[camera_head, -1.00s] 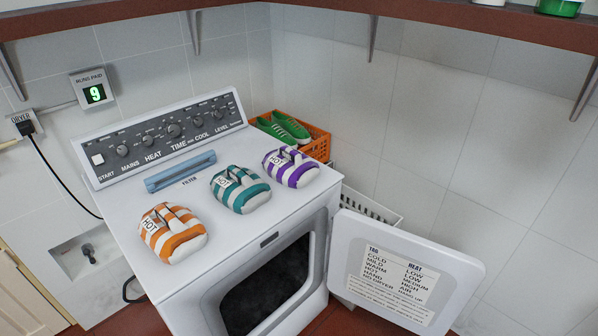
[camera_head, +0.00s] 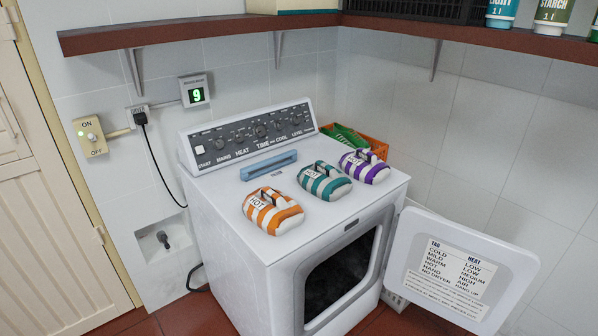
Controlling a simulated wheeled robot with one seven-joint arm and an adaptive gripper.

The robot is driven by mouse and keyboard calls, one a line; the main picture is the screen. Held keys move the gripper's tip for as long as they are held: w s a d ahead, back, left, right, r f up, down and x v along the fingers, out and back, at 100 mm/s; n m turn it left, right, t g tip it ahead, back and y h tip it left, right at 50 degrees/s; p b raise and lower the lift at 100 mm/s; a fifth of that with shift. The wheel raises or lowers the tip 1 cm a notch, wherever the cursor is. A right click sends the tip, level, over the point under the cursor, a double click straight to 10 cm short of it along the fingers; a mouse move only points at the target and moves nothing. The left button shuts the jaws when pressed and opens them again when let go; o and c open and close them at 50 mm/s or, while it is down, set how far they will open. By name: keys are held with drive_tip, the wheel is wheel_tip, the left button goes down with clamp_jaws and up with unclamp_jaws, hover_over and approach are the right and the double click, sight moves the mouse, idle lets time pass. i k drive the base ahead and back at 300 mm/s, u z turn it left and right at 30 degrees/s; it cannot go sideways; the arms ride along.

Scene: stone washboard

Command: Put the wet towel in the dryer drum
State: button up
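The white dryer (camera_head: 235,262) stands in the corner with its door (camera_head: 450,265) swung open to the right. The dark drum opening (camera_head: 338,280) shows in its front, and I cannot make out anything inside. Three striped rolled towels with HOT tags lie in a row on the dryer top: an orange one (camera_head: 285,219) at the left, a teal one (camera_head: 336,186) in the middle and a purple one (camera_head: 376,172) at the right. Which towel is wet I cannot tell. My gripper is not in view.
A blue filter handle (camera_head: 268,166) sits behind the towels, below the control panel (camera_head: 255,133). An orange crate (camera_head: 372,146) stands behind the dryer. A brown shelf (camera_head: 200,33) runs overhead along both walls. A wall switch (camera_head: 90,137) and a plugged-in cord (camera_head: 156,165) are at the left.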

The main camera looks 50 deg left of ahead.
sight(324, 287)
drive_tip(key=k, duration=0.3)
drive_tip(key=u, duration=1.7)
drive_tip(key=i, duration=0.25)
